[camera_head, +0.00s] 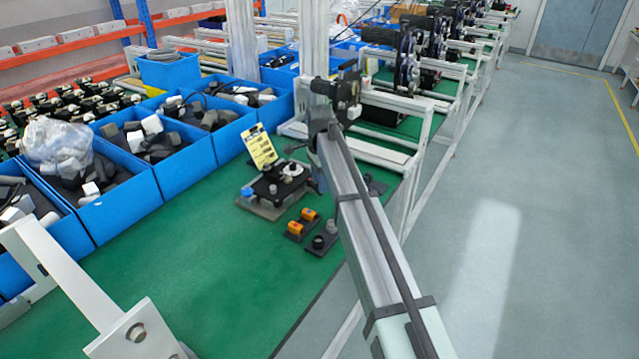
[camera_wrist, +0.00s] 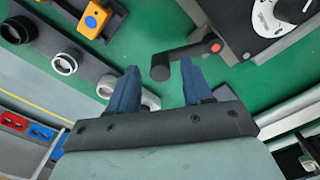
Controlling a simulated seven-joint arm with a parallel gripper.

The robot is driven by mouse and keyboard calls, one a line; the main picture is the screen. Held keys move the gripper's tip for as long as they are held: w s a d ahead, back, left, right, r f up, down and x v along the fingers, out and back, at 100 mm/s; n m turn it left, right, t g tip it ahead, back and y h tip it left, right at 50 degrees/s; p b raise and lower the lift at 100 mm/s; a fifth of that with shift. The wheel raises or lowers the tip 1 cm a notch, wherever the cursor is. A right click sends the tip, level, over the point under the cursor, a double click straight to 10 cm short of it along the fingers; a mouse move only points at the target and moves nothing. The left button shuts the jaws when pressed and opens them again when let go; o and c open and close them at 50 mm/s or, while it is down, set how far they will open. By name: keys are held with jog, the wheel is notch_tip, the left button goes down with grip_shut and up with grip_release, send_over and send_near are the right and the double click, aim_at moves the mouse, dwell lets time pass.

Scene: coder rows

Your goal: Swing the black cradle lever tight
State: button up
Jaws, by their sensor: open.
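The black cradle lever (camera_wrist: 182,56) shows in the wrist view as a dark arm with a round knob at its left end and a red-orange dot at its pivot. It joins the dark cradle block (camera_wrist: 245,25), which carries a white round part (camera_wrist: 280,15). My gripper (camera_wrist: 158,72) is open, with its two blue fingers on either side of the knob. I cannot tell whether either finger touches it. In the head view the cradle (camera_head: 268,205) stands on the green bench, and my gripper (camera_head: 318,178) is just right of it, partly hidden by my arm.
A dark holder with orange pieces (camera_head: 302,222) and a holder with round rings (camera_head: 322,240) lie in front of the cradle. A yellow card (camera_head: 260,147) stands behind it. Blue bins (camera_head: 185,160) line the left. The front green bench top (camera_head: 200,275) is clear.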

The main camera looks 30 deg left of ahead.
notch_tip(320, 180, up, 12)
jog(key=shift+r, duration=0.15)
dwell(0.3)
dwell(0.4)
